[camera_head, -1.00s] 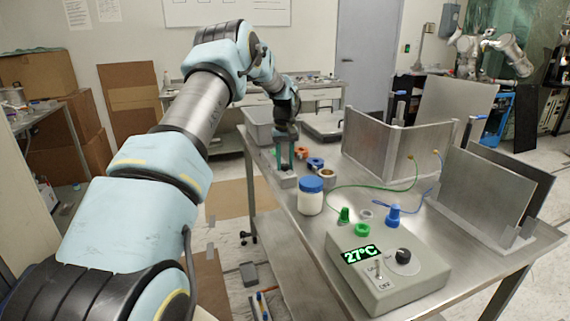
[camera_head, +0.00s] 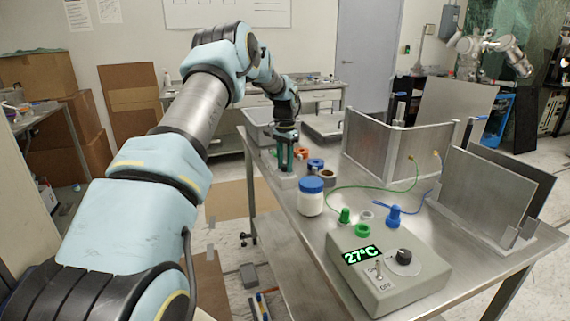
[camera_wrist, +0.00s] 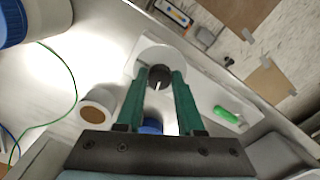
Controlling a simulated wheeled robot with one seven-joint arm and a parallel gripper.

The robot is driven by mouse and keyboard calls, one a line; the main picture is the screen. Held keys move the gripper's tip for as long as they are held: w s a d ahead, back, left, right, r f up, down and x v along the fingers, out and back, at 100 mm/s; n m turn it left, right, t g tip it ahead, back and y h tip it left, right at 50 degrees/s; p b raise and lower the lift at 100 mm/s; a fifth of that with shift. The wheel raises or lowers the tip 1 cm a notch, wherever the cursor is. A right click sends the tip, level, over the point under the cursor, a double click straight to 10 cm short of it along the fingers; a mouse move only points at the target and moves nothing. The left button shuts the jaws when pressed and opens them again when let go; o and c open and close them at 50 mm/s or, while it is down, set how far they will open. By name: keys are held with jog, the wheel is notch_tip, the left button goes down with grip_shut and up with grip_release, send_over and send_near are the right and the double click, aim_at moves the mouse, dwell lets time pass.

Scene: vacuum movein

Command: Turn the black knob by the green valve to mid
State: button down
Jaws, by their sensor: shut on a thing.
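A round black knob (camera_wrist: 158,74) with a white mark sits on a pale round base on a light block in the wrist view. The fingers of my gripper (camera_wrist: 160,80) reach down on either side of it and are shut on it. The mark on the knob points toward the bottom of the picture. A green valve handle (camera_wrist: 228,115) lies to the right on the same block.
A white jar with a blue lid (camera_head: 311,197) stands nearer on the table (camera_head: 290,232). A grey control box (camera_head: 400,285) reads 27°C and has its own black knob. Several small coloured spools lie beside my gripper. Upright metal plates (camera_head: 372,145) stand to the right.

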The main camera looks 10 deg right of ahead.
aim_at(285, 165)
jog(key=shift+m, duration=1.4)
jog(key=c, duration=0.5)
grip_release()
notch_tip(285, 165, up, 11)
jog(key=b, duration=0.2)
jog(key=shift+f+b, duration=0.1)
jog(key=shift+b, duration=0.2)
